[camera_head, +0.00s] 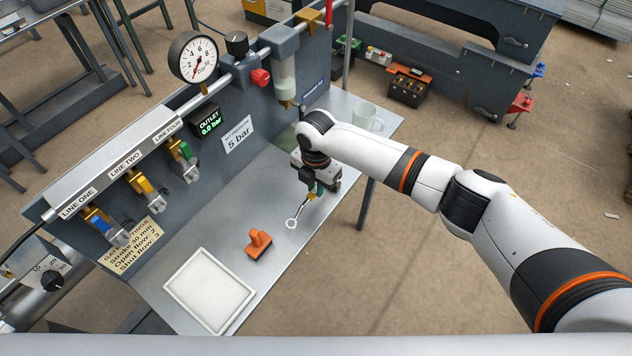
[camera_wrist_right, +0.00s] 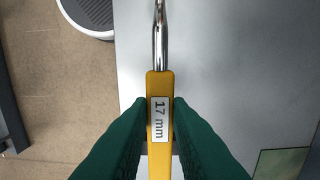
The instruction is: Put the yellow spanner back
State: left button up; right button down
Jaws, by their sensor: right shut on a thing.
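My right gripper (camera_head: 312,190) is low over the grey bench, right of its middle. In the right wrist view its green fingers (camera_wrist_right: 159,135) are shut on the yellow handle of the spanner (camera_wrist_right: 160,88), which is labelled "17 mm". The spanner's metal shaft runs up out of the top of that view. In the head view the spanner's shiny ring end (camera_head: 292,222) points toward the front left; the gripper hides most of the handle. I cannot tell whether the ring end touches the bench. My left gripper is not in view.
An orange block with a handle (camera_head: 258,244) and a white tray (camera_head: 168,283) are on the bench, left of the spanner. A clear mug (camera_head: 368,118) stands behind the arm. A panel with valves and a gauge (camera_head: 193,57) rises along the back. A green patch (camera_wrist_right: 280,163) lies at lower right.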

jog(key=shift+f, duration=0.2)
jog(key=shift+f+b, duration=0.8)
jog(key=shift+f, duration=0.25)
dwell(0.3)
jog(key=c, duration=1.3)
grip_release()
jog(key=shift+o, duration=0.2)
